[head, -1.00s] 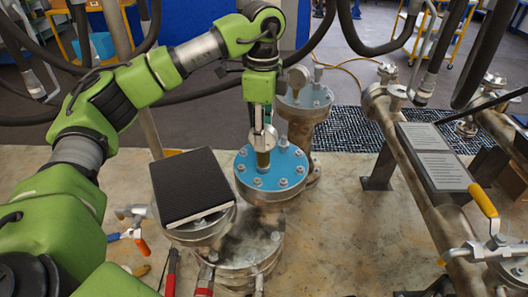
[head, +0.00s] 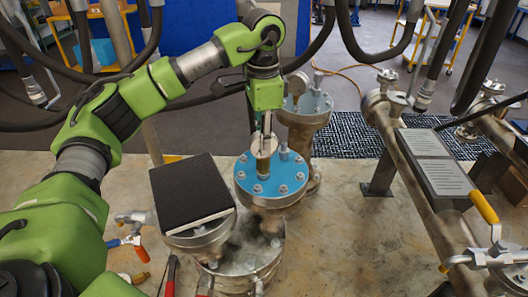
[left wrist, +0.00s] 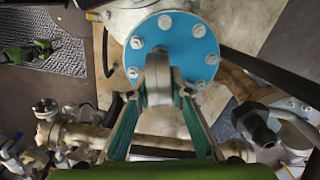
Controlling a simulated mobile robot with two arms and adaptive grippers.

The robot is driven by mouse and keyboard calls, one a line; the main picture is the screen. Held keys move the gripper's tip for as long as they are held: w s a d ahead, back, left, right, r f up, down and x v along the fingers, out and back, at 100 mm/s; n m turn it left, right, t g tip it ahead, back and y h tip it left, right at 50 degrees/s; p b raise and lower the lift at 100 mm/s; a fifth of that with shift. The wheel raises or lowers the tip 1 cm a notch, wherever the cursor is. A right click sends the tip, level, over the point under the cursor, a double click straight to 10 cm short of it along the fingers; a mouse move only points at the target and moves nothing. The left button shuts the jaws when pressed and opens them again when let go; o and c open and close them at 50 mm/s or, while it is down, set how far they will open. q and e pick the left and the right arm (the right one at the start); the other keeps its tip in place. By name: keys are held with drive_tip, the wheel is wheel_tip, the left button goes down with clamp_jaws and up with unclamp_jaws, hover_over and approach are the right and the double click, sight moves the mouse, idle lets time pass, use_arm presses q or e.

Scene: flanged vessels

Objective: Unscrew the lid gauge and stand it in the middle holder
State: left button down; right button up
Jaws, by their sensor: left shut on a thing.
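My left gripper (head: 265,142) points down at the blue round lid (head: 284,182) of the middle flanged vessel. It is shut on the lid gauge, whose brass-coloured lower part (head: 263,166) shows upright over the lid's middle. In the left wrist view the fingers (left wrist: 160,80) close around the grey gauge (left wrist: 158,92) in front of the blue lid (left wrist: 185,45). The fingers hide much of the gauge, and I cannot tell whether its lower end is still threaded in the lid. The middle holder cannot be made out. My right gripper is not in view.
A black ribbed pad (head: 193,190) lies on a flange left of the lid. Another vessel with a gauge (head: 298,84) stands close behind. A thick pipe (head: 420,180) with a plaque runs along the right. Hand tools lie at the lower left. Floor between vessel and pipe is clear.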

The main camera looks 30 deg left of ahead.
use_arm(q)
drive_tip(key=shift+r, duration=0.25)
drive_tip(key=shift+r+p, duration=0.8)
drive_tip(key=shift+r, duration=0.15)
drive_tip(key=shift+r+p, duration=1.35)
drive_tip(key=shift+r, duration=0.75)
drive_tip(key=shift+f, duration=0.2)
